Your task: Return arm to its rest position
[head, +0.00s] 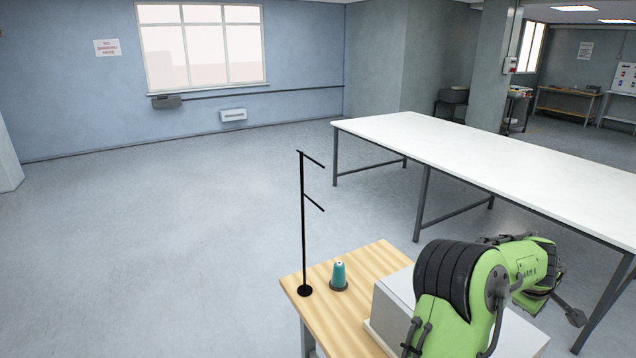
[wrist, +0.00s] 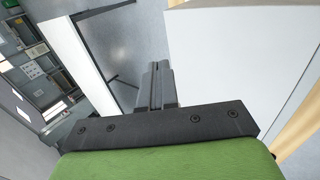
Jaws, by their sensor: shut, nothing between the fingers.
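My green and black arm (head: 465,290) is at the lower right in the head view, bent over the wooden table. The end of the arm reaches right, toward the white table; my gripper's fingers are hard to make out there. In the wrist view my gripper (wrist: 158,82) shows at the centre, its two dark fingers together with nothing between them. It points past a white box-like block (wrist: 240,60) and is apart from it as far as I can see.
A small wooden table (head: 335,285) bears a black thread stand (head: 302,225), a teal spool (head: 339,275) and a white-grey box (head: 392,300) partly hidden by my arm. A long white table (head: 480,165) stands to the right. The floor at left is clear.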

